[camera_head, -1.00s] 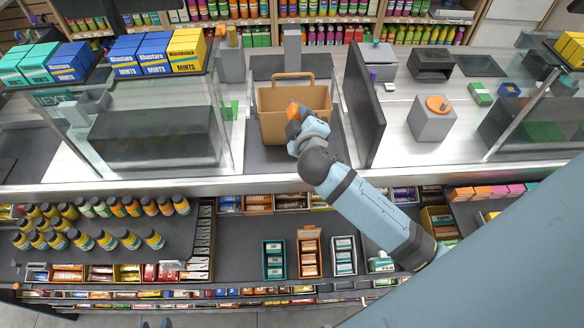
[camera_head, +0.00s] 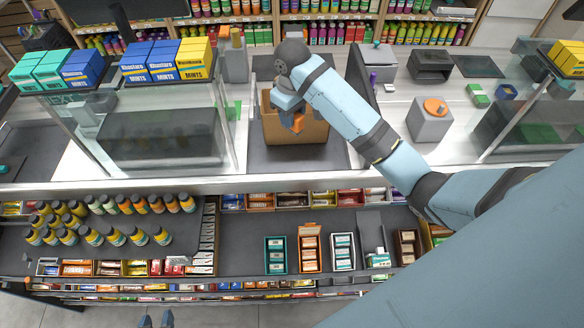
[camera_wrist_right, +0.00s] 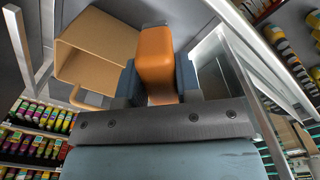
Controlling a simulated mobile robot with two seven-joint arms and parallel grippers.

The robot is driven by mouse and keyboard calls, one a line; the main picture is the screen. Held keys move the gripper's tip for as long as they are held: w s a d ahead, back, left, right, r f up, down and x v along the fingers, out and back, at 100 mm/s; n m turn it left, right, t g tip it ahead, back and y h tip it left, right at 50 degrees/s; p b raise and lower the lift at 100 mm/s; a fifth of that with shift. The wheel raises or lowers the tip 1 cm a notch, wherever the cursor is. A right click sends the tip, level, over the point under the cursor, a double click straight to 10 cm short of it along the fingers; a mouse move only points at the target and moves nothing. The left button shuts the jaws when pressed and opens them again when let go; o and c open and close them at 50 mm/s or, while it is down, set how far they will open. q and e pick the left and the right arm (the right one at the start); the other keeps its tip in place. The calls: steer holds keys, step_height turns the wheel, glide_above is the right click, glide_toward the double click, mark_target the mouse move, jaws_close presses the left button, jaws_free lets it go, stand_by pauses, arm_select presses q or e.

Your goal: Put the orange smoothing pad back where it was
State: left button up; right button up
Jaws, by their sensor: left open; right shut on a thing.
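The orange smoothing pad (camera_head: 297,123) is held in my right gripper (camera_head: 291,112), just in front of the tan bag on the counter. In the right wrist view the pad (camera_wrist_right: 155,58) sits between the two fingers of the right gripper (camera_wrist_right: 155,75), with the open tan bag behind and to its left. The spot where the pad was before is not identifiable.
The tan bag (camera_head: 275,130) stands on a dark mat, partly hidden by my right arm. A dark upright panel (camera_head: 360,75) is close to its right. A grey box with an orange disc (camera_head: 430,122) stands further right. Glass screens and mint boxes (camera_head: 160,62) are at left.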

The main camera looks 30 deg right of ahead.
step_height(320, 180, down, 4)
steer(key=shift+s+a+r+b, duration=0.1)
steer(key=shift+r+b, duration=0.1)
steer(key=shift+b, duration=0.8)
step_height(320, 180, down, 12)
steer(key=shift+f+p, duration=0.1)
steer(key=shift+p, duration=1)
steer(key=shift+f, duration=0.5)
step_height(320, 180, down, 2)
steer(key=shift+f, duration=0.5)
arm_select(q)
steer(key=shift+w+a+f, duration=0.1)
steer(key=shift+a, duration=0.05)
arm_select(e)
steer(key=o, duration=0.5)
steer(key=shift+o, duration=0.2)
arm_select(q)
steer(key=shift+r, duration=0.2)
